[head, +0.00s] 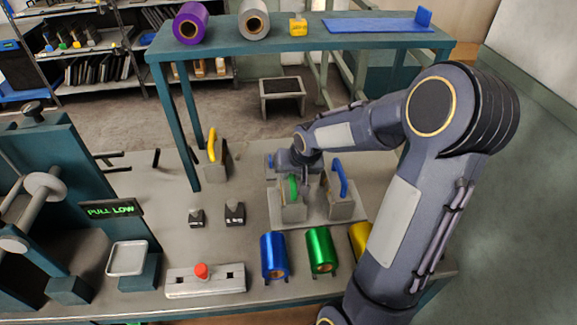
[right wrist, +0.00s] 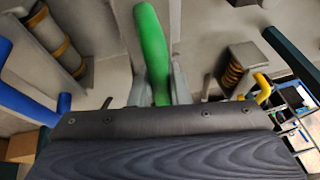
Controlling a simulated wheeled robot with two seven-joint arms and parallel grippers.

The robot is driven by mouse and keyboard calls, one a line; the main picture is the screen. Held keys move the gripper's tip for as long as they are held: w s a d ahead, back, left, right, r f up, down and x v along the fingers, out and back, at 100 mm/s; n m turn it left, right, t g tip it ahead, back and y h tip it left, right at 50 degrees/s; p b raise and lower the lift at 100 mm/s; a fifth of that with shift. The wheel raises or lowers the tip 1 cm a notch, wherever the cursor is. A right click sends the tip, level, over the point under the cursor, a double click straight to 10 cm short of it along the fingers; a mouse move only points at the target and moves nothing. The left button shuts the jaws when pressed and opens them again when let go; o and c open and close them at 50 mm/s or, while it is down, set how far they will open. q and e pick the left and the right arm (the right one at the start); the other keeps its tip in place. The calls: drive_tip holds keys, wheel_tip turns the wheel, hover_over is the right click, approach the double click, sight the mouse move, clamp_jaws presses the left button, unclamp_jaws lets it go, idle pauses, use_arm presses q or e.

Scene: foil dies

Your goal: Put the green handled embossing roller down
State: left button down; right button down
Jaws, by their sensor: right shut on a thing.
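The green-handled embossing roller (head: 293,206) is at the left part of a pale grey plate (head: 320,222) on the bench, its green handle upright. I cannot tell whether its underside touches the plate. My right gripper (head: 296,178) comes from above and is shut on the green handle. In the right wrist view the green handle (right wrist: 152,45) runs between the two grey fingers of the gripper (right wrist: 158,85). Part of the handle is hidden by my wrist in the head view. My left gripper is not in view.
A blue-handled tool (head: 340,185) stands close on the right of the same plate. A yellow-handled tool (head: 214,158) stands further left. Blue (head: 273,255) and green (head: 321,250) foil rolls lie in front. Two small dark-topped blocks (head: 234,213) sit on the left.

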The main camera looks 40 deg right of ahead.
drive_tip(key=shift+w+f, duration=0.1)
drive_tip(key=shift+f, duration=0.15)
drive_tip(key=c, duration=1.8)
unclamp_jaws()
drive_tip(key=shift+f, duration=0.15)
drive_tip(key=o, duration=0.4)
drive_tip(key=shift+o, duration=0.2)
